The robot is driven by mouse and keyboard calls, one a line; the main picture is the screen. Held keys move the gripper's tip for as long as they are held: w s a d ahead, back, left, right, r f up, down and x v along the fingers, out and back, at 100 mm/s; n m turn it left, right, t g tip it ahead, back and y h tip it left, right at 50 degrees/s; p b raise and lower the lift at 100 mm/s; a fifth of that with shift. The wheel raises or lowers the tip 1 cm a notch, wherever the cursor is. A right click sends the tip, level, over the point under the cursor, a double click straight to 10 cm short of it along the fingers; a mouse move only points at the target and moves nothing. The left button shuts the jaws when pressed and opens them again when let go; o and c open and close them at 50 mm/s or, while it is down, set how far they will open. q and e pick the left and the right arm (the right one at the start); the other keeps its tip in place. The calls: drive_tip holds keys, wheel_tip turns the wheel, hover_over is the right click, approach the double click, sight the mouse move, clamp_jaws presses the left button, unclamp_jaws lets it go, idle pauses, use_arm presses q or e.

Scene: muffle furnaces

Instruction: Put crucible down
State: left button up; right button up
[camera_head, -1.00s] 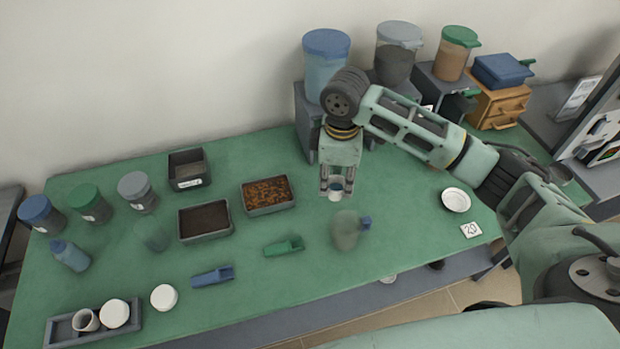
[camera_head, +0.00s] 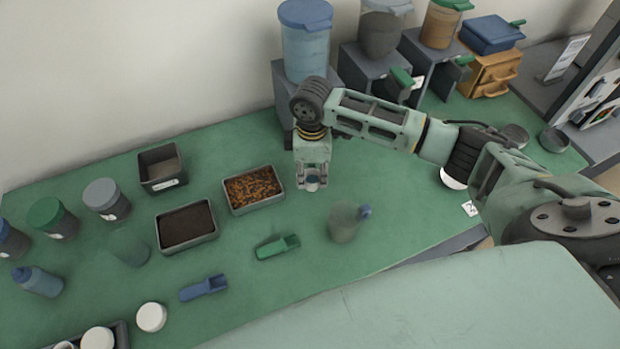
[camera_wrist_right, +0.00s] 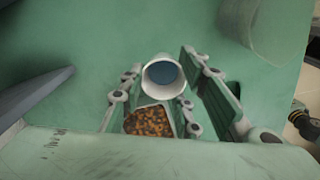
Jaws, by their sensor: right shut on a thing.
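My right gripper (camera_head: 312,180) is shut on the crucible (camera_wrist_right: 163,75), a small white cup with a blue filling. The cup is upright between the two fingers and shows in the wrist view from above. In the head view only a little of it shows at the fingertips, over the green table (camera_head: 330,275), right of the tray with orange-brown grains (camera_head: 255,189). I cannot tell whether its base touches the table. My left gripper is not in view.
A clear jug (camera_head: 342,223) stands just in front and to the right of my right gripper. A green scoop (camera_head: 276,247) and a blue scoop (camera_head: 203,288) lie nearer the front. A blue-lidded dispenser (camera_head: 305,45) stands behind. A white dish (camera_head: 452,180) is partly hidden by my arm.

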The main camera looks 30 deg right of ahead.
sight(312, 181)
wheel_tip(312, 181, down, 4)
drive_tip(key=shift+r+p, duration=0.1)
drive_tip(key=shift+p, duration=0.25)
drive_tip(key=shift+f, duration=0.35)
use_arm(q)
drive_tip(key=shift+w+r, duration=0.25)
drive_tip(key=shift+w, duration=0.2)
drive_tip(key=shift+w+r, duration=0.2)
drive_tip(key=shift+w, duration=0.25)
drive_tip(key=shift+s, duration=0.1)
use_arm(e)
drive_tip(key=shift+f, duration=0.15)
drive_tip(key=o, duration=1.2)
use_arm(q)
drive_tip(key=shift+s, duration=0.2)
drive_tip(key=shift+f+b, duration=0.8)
use_arm(e)
wheel_tip(312, 181, up, 12)
drive_tip(key=shift+r, duration=0.2)
